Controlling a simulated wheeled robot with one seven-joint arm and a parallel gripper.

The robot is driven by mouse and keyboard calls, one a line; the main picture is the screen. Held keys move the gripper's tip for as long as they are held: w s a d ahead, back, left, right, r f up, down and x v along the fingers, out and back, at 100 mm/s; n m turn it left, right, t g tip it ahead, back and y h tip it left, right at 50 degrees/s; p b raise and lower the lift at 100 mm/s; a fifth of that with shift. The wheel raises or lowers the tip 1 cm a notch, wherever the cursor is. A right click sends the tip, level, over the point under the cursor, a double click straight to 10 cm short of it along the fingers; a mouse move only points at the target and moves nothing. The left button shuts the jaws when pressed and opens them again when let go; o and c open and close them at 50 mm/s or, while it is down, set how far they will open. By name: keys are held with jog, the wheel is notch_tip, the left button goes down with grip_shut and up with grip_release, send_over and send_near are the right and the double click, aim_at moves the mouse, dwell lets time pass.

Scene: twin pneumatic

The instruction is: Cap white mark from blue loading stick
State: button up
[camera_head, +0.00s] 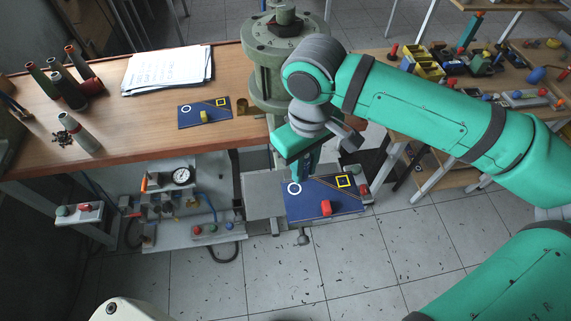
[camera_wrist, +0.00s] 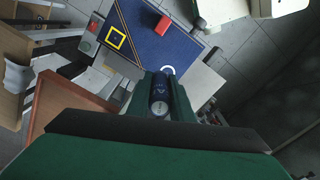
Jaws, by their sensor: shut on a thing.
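My gripper (camera_head: 303,170) points down over the left end of the lower blue plate (camera_head: 345,208). In the wrist view my gripper (camera_wrist: 160,82) is shut on a dark blue stick (camera_wrist: 158,94) with a pale end towards the camera. The white ring mark (camera_head: 294,188) on that plate lies just beside the fingertips in the head view. In the wrist view the white ring (camera_wrist: 168,69) shows partly, just beyond the fingertips. The fingers hide the stick's far end, so I cannot tell if it touches the plate.
The lower plate also bears a yellow square (camera_head: 343,181) and a red block (camera_head: 326,207). A green press column (camera_head: 266,85) stands close behind my gripper. Gauge (camera_head: 181,176) and valves are left.

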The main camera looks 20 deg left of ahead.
jog(key=shift+s+a+r, duration=0.3)
jog(key=shift+s+a, duration=0.25)
jog(key=shift+a, duration=0.2)
jog(key=shift+d, duration=0.1)
jog(key=shift+f, duration=2.15)
jog(key=shift+f, duration=0.45)
dwell(0.5)
jog(key=shift+r, duration=3)
